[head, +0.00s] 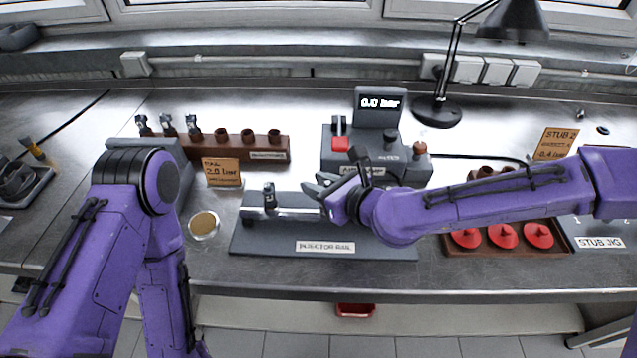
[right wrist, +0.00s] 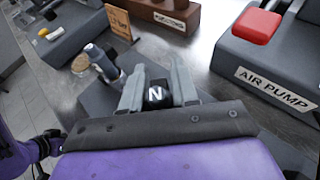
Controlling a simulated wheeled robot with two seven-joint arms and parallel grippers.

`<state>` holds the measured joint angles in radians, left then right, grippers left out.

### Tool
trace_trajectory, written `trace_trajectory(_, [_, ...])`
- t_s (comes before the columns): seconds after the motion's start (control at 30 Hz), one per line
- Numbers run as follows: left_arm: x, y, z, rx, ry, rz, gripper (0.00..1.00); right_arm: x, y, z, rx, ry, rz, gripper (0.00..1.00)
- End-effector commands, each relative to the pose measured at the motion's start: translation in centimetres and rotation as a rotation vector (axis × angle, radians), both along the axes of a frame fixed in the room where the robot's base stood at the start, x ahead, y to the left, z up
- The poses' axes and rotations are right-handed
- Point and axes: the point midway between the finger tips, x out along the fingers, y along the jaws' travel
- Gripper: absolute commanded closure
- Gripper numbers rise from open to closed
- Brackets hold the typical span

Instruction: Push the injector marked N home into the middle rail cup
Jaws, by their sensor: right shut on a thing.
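The injector rail (head: 325,247) is a dark grey base with a light tube, in the middle of the bench. An injector (head: 269,196) stands upright at its left end; it also shows in the right wrist view (right wrist: 101,62). My right gripper (head: 328,186) is over the middle of the rail. In the right wrist view its two grey fingers (right wrist: 158,88) are shut on the injector marked N (right wrist: 155,96), whose black top faces the camera. The middle cup and the injector's lower end are hidden, so its seating depth cannot be told. My left gripper is out of view.
Behind the rail stands an air pump (head: 347,160) with a red button and a display reading 0.0 bar. A brown rack (head: 270,154) with several injectors and an orange card (head: 222,173) are behind left. A round tin (head: 204,224) is left of the rail. Red parts (head: 503,236) lie right.

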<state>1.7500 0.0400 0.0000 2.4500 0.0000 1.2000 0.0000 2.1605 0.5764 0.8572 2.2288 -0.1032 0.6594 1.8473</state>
Motion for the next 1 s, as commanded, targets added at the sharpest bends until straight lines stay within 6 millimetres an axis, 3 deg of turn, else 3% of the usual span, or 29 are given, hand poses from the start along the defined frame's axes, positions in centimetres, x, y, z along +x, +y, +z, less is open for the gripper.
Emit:
trace_trajectory(0.67, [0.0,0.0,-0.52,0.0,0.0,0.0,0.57,0.01,0.02,-0.58,0.001,-0.001,0.0,1.0])
trace_trajectory(0.7, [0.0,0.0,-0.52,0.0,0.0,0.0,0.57,0.01,0.01,-0.59,0.001,-0.001,0.0,0.65])
trace_trajectory(0.77, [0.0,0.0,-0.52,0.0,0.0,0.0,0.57,0.0,0.02,-0.59,0.0,0.0,0.0,0.45])
trace_trajectory(0.8, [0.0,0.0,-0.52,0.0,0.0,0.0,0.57,0.0,0.02,-0.6,0.0,0.0,0.0,0.41])
trace_trajectory(1.0, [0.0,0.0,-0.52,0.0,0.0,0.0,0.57,-0.02,0.02,-0.62,0.0,0.0,0.0,0.41])
